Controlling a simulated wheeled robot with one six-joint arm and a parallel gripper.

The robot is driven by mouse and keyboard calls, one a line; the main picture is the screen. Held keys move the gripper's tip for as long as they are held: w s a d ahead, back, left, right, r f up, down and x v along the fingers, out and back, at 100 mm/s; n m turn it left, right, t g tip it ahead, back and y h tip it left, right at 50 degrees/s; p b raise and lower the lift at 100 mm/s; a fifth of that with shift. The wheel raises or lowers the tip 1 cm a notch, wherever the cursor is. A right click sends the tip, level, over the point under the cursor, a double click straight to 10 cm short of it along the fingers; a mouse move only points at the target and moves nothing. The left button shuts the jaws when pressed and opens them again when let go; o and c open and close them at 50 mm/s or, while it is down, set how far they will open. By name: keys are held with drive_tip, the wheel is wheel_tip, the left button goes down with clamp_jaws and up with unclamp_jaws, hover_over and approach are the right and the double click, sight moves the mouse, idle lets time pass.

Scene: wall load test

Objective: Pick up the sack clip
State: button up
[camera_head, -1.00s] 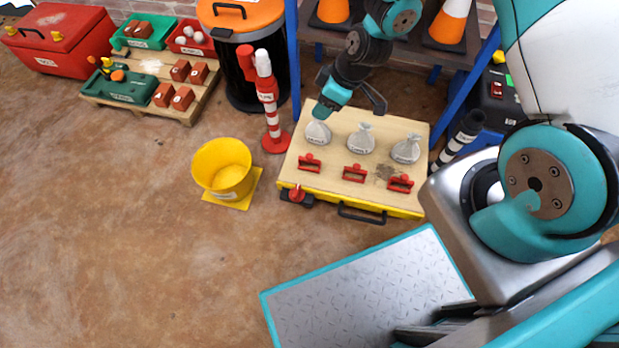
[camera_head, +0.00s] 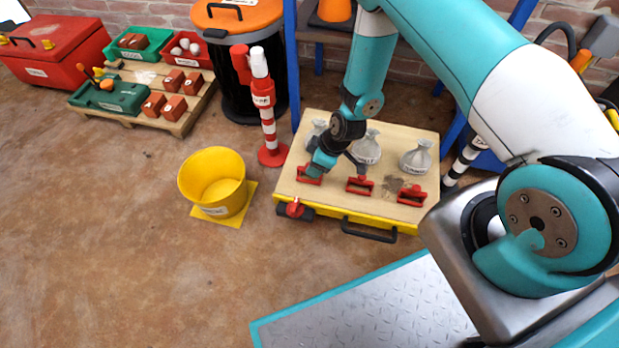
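Three red clips stand in a row along the front of a pale wooden board: a left clip (camera_head: 309,176), a middle clip (camera_head: 359,186) and a right clip (camera_head: 411,196). I cannot tell which one the task means. My gripper (camera_head: 338,169) is open and empty, low over the board. Its teal finger is at the left clip and its dark finger is just behind the middle clip. I cannot tell whether either finger touches. Grey sacks stand behind: a middle sack (camera_head: 367,150), a right sack (camera_head: 416,158) and a left sack (camera_head: 317,130) partly hidden by my arm.
The board sits on a yellow case with a black handle (camera_head: 369,232) and red knob (camera_head: 294,209). A striped red-white post (camera_head: 267,125) and yellow bucket (camera_head: 213,181) stand left. A metal plate (camera_head: 370,310) lies in front.

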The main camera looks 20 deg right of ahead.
drive_tip(key=b+x, duration=0.4)
drive_tip(key=x, duration=0.1)
drive_tip(key=shift+w+d+f, duration=0.15)
drive_tip(key=shift+w+f, duration=0.1)
drive_tip(key=shift+f, duration=0.05)
drive_tip(key=shift+r, duration=0.1)
drive_tip(key=shift+c, duration=0.5)
drive_tip(key=c, duration=0.8)
